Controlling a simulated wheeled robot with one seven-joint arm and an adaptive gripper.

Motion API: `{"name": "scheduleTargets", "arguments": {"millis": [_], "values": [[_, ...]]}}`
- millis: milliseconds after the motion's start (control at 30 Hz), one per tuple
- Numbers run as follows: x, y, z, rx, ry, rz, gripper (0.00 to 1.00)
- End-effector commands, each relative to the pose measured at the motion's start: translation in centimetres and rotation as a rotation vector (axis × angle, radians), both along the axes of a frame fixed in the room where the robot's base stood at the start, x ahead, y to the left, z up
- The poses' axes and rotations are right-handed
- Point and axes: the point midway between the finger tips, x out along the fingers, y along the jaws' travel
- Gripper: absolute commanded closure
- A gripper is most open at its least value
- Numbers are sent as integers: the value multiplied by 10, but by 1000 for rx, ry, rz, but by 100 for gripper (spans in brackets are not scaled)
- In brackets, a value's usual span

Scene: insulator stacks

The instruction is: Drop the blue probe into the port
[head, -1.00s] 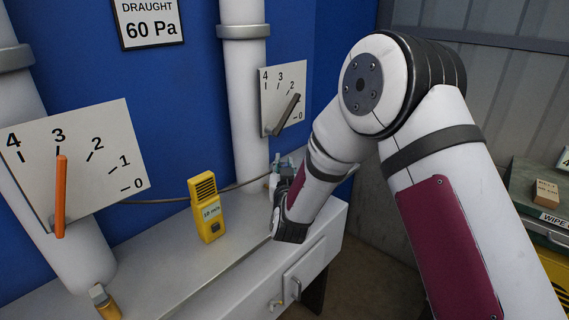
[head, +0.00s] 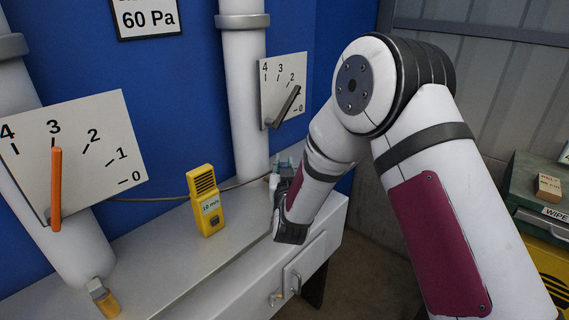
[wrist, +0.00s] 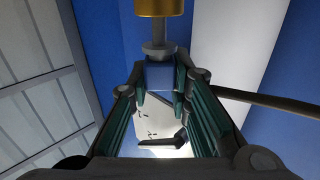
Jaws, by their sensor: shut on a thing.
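My gripper (wrist: 160,88) is shut on the blue block-shaped end of the probe (wrist: 160,75) in the wrist view. A grey collared stem runs from the blue block to a brass cylinder (wrist: 160,7), cut off by the top edge. In the head view my gripper (head: 284,166) is small and partly hidden behind my wrist, beyond the bench's right part, near the right pipe's foot. The probe cannot be made out there. I cannot pick out the port in either view.
A yellow meter (head: 204,202) stands on the grey bench (head: 150,262). A grey-topped brass piece (head: 103,297) is at the near left. Two white pipes carry dial plates (head: 85,155) (head: 283,90). A cable (head: 150,201) crosses behind. A green case (head: 540,190) is at right.

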Motion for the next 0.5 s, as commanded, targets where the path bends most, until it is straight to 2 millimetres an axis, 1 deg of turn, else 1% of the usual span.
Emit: {"name": "scheduleTargets", "arguments": {"millis": [500], "values": [[0,0,-12,1,0,0,100]]}}
